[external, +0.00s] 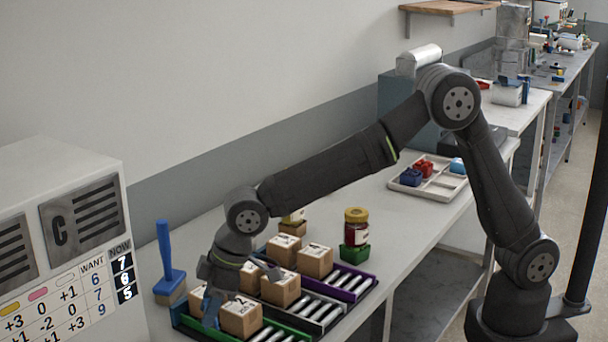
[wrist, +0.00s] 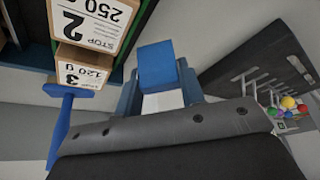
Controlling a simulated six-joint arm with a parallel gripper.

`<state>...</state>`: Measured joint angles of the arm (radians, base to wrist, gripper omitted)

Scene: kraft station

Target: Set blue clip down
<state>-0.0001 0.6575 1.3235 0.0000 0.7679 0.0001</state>
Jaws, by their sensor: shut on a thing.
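The blue clip (wrist: 158,65) shows in the wrist view as a blue block between the fingers of my gripper (wrist: 160,92). My gripper is shut on it. In the external view my gripper (external: 225,290) points down at the front left of the bench, among the cardboard boxes and beside the green lane. A bit of blue shows below it there, but the clip is mostly hidden by the gripper and boxes. I cannot tell whether the clip touches anything beneath it.
Cardboard boxes (external: 241,317) stand on roller lanes close to my gripper. A blue-handled tool (external: 168,265) stands to its left. A jar (external: 356,228) sits on a green block. A pale tray (external: 438,190) with red and blue pieces lies farther back. A white panel (external: 70,175) stands at left.

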